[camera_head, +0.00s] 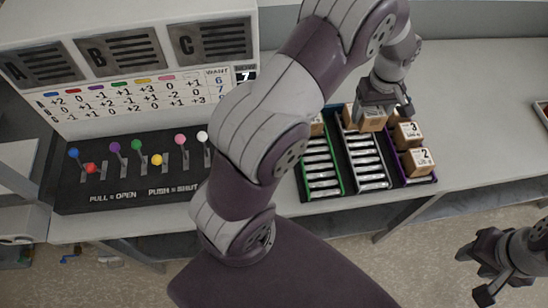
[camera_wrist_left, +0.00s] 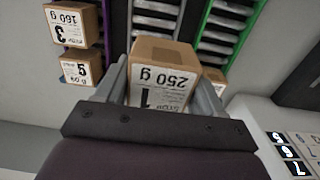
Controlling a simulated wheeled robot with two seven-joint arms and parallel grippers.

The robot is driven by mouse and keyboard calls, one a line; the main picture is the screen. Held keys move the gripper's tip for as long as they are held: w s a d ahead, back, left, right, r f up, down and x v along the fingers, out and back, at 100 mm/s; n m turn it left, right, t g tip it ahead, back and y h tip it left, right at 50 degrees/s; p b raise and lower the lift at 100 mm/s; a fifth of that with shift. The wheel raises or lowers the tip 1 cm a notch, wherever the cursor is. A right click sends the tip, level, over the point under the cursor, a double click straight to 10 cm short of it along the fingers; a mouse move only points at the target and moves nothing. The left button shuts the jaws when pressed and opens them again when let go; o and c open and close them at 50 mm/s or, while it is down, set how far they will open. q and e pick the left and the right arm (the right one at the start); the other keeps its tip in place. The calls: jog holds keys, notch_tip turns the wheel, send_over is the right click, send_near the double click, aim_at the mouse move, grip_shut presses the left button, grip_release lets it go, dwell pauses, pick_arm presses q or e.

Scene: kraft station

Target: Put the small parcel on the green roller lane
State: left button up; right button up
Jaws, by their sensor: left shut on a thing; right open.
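My left gripper (camera_head: 374,104) is shut on a brown cardboard parcel (camera_head: 372,121), over the far end of the middle, dark-framed roller lane (camera_head: 366,160). In the left wrist view this parcel (camera_wrist_left: 162,75) sits between the fingers, its white label reading 250 g. I cannot tell whether it touches the rollers. The green roller lane (camera_head: 333,160) lies just left of the middle lane. Another parcel (camera_head: 317,126) is at its far end, partly hidden by my arm. My right gripper (camera_head: 483,268) is open and empty, low at the right.
A lever panel (camera_head: 130,185) with coloured knobs is at the left. The counter (camera_head: 480,110) on the right is mostly clear.

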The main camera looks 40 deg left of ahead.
pick_arm(q)
jog(key=s+a+f+p, duration=0.1)
jog(key=s+a+f, duration=0.1)
jog(key=s, duration=0.1)
jog(key=s+a+f+p, duration=0.1)
jog(key=s+a+f, duration=0.1)
jog(key=s+a, duration=0.1)
jog(key=s+a+f+p, duration=0.1)
jog(key=s+a+f, duration=0.1)
jog(key=s+f, duration=0.1)
jog(key=shift+s+a+p, duration=0.15)
jog(key=shift+a+p, duration=0.1)
jog(key=shift+p, duration=0.05)
notch_tip(320, 180, down, 4)
jog(key=shift+r+p, duration=0.1)
jog(key=shift+p, duration=0.5)
jog(key=shift+f, duration=0.3)
jog(key=shift+f, duration=0.1)
jog(key=o, duration=1.3)
jog(key=shift+o, duration=0.2)
